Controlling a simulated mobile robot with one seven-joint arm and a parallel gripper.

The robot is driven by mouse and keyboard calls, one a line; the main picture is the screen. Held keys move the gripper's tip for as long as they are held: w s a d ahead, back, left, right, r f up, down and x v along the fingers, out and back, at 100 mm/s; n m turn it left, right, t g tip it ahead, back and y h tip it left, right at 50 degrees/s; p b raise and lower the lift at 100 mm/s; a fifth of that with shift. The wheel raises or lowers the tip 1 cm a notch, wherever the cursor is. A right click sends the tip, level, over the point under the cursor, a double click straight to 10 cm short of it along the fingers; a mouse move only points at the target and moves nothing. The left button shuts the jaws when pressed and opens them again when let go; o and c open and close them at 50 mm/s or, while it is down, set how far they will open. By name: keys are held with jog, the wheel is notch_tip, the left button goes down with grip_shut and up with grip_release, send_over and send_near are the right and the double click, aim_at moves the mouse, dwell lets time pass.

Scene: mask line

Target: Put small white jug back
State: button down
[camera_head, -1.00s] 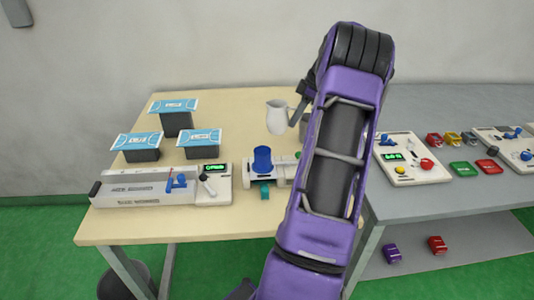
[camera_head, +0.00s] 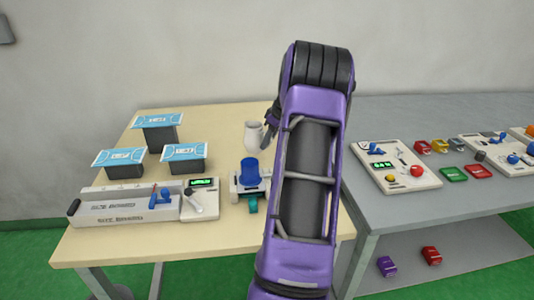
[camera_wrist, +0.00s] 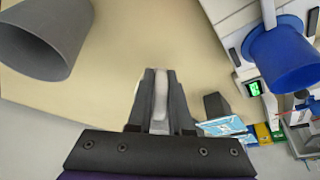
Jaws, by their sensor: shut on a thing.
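The small white jug (camera_head: 253,135) stands upright near the back middle of the wooden table, just left of my arm in the head view. My gripper (camera_wrist: 160,85) is shut on it in the wrist view, with a narrow pale part of the jug (camera_wrist: 161,110) between the two dark fingers. The rest of the jug is hidden there. In the head view my gripper is mostly hidden behind my purple arm. I cannot tell whether the jug touches the table.
A blue cup (camera_head: 250,171) sits on a white device in front of the jug; it also shows in the wrist view (camera_wrist: 285,55). A grey cup (camera_wrist: 45,35) is at the wrist view's upper left. Blue-lidded dark boxes (camera_head: 185,160) and a long white device (camera_head: 125,204) are left.

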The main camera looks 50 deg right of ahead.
jog(key=shift+f, duration=1.85)
jog(key=shift+f+b, duration=0.2)
jog(key=shift+b, duration=0.1)
jog(key=c, duration=0.8)
grip_release()
jog(key=shift+c, duration=0.2)
jog(key=shift+r, duration=0.3)
jog(key=p+v, duration=0.1)
jog(key=v, duration=1)
jog(key=shift+s+r, duration=0.25)
jog(key=shift+r, duration=0.05)
